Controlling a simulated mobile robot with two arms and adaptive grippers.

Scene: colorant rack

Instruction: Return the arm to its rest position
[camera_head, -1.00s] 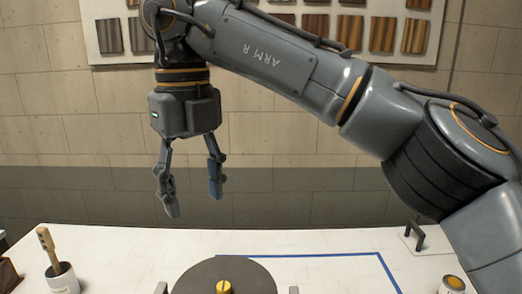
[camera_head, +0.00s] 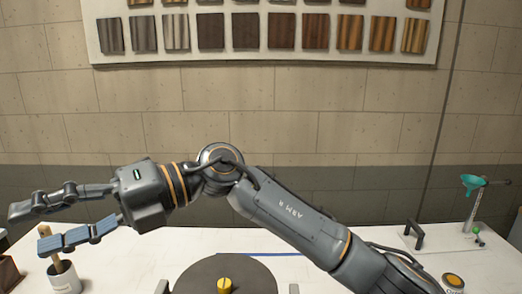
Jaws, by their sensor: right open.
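My right arm, marked "ARM R", reaches in from the lower right of the head view. Its right gripper (camera_head: 28,228) is at the far left, pointing left. My left gripper is out of view.
A dark round disc (camera_head: 200,280) with a yellow knob (camera_head: 224,286) is at the front middle of the white table (camera_head: 130,255). A small can (camera_head: 453,282) is at front right. A sample board (camera_head: 270,57) hangs on the wall.

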